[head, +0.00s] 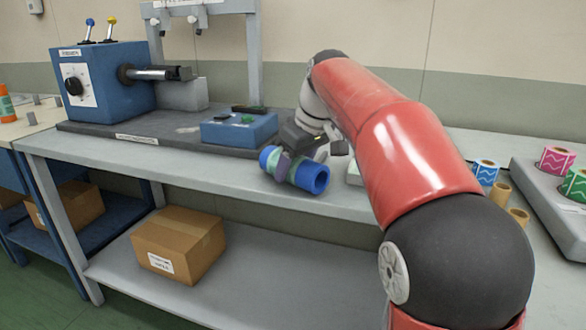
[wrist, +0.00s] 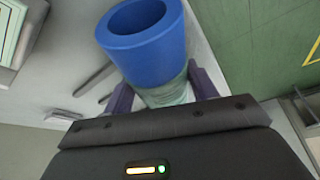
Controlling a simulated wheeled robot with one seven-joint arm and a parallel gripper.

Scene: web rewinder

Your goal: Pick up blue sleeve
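The blue sleeve (head: 312,178) is a short hollow tube with blue ends and a pale green band around its middle. It lies on its side at the front part of the grey bench in the head view; I cannot tell whether it touches the top. My gripper (head: 284,167) comes down from above, with its fingers on either side of the green band. In the wrist view the blue sleeve (wrist: 150,50) shows its open end, and the purple fingers of my gripper (wrist: 162,92) close in on both sides of the band. The lower part of the band is hidden by the gripper body.
The bench (head: 215,163) holds a blue machine (head: 112,80) with a shaft and a blue control box (head: 238,130). Small printed rolls (head: 485,172) and a grey tray (head: 545,195) are at the right. A cardboard box (head: 180,244) sits on the lower shelf.

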